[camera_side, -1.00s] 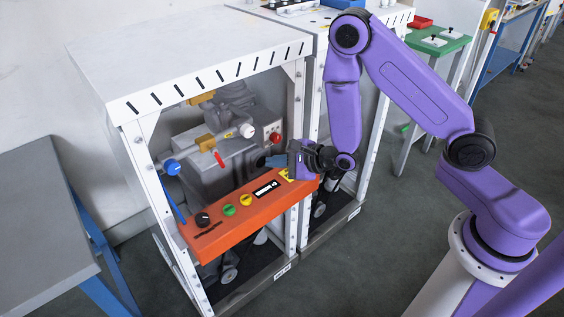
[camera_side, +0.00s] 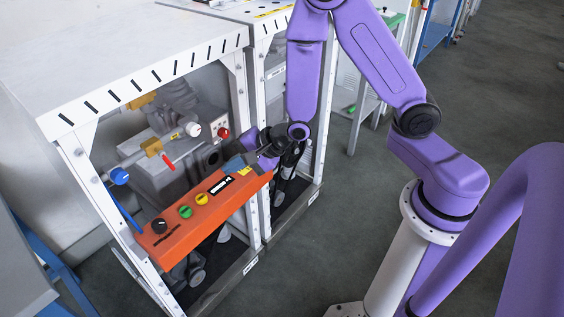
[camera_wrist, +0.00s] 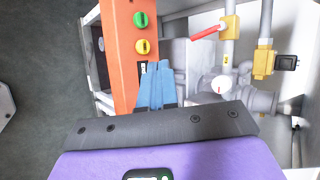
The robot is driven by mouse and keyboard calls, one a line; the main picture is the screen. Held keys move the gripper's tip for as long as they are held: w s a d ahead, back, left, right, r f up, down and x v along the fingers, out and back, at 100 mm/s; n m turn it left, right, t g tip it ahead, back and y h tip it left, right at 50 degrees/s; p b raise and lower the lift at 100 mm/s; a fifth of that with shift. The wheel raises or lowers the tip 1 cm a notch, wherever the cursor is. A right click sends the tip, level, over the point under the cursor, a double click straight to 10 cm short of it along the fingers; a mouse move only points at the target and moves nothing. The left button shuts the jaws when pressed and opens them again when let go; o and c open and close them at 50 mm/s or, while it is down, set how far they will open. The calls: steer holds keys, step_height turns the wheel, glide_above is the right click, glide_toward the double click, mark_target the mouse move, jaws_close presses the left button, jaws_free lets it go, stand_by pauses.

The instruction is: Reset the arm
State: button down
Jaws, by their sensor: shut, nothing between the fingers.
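My gripper (camera_side: 236,164) is at the right end of the orange control panel (camera_side: 188,224) on the white-framed dispenser. Its blue fingers are together with nothing between them.
White frame posts (camera_side: 241,150) stand close to my gripper. The floor (camera_side: 300,260) in front is open.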

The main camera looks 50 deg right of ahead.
steer(key=s+r+n+g+h, duration=0.1)
steer(key=s+r+n+g, duration=0.45)
steer(key=s+n, duration=0.9)
steer(key=s+d+r+n+g+h, duration=0.1)
steer(key=s+d+r+n+h, duration=0.1)
steer(key=s+d+r+n, duration=0.3)
steer(key=s+d+r+n+g+h, duration=0.2)
steer(key=s+d+n, duration=0.2)
steer(key=s+n, duration=0.4)
steer(key=w+a+f+m+t+y, duration=0.15)
steer(key=w+a+m, duration=0.3)
steer(key=w, duration=0.55)
steer(key=w+a+m+y, duration=0.25)
steer(key=w+a, duration=0.35)
steer(key=w, duration=0.3)
steer(key=w+d+f+m+t, duration=0.2)
steer(key=w+d+f+m, duration=0.15)
steer(key=w, duration=0.65)
steer(key=w+d+f+m+t, duration=0.2)
steer(key=w+m, duration=0.2)
steer(key=w, duration=0.7)
steer(key=w+a+f, duration=0.4)
steer(key=a+f, duration=0.3)
steer(key=f, duration=0.2)
steer(key=shift+w+a, duration=0.3)
steer(key=shift+w, duration=0.1)
